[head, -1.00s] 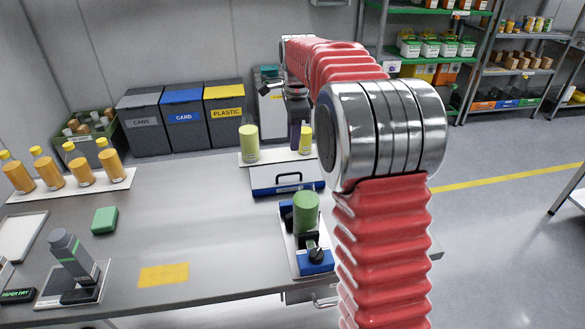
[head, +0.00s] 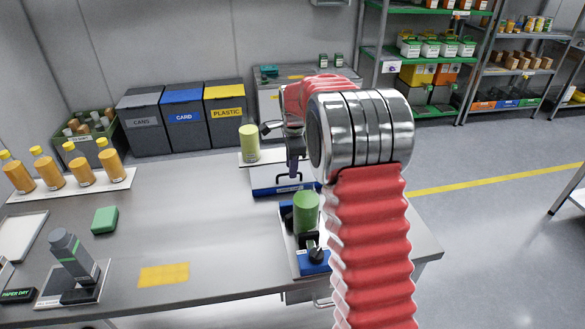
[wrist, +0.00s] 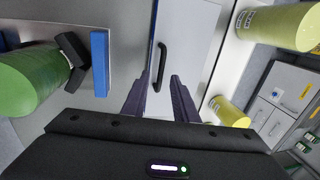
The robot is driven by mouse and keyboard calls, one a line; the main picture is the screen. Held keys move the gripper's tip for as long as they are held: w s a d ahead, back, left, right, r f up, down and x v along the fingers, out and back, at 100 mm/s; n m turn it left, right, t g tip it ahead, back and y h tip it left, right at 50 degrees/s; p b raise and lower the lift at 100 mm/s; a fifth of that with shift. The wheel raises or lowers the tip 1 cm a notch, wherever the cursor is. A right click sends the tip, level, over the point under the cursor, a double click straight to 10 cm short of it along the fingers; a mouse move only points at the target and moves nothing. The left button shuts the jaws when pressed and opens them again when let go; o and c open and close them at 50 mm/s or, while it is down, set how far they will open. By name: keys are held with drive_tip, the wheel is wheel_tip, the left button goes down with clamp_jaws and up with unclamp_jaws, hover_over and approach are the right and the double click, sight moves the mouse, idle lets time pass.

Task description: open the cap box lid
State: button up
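The cap box (head: 268,181) is a white box with a blue lower edge, at the back right of the table in the head view. In the wrist view its white face (wrist: 190,45) carries a dark bar handle (wrist: 160,66). My gripper (wrist: 160,82) is open, with one dark finger on each side of the handle's near end in that picture. I cannot tell whether the fingers touch the handle. In the head view my gripper (head: 294,165) is above the box and partly hides it and its handle.
A pale green cylinder (head: 249,143) stands behind the box's left side. A green cylinder on a blue-and-black fixture (head: 315,262) stands in front of the box.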

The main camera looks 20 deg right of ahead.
drive_tip(key=shift+w+f, duration=0.1)
drive_tip(key=shift+f, duration=0.55)
drive_tip(key=shift+c, duration=0.4)
clamp_jaws()
idle(0.5)
drive_tip(key=shift+d, duration=0.15)
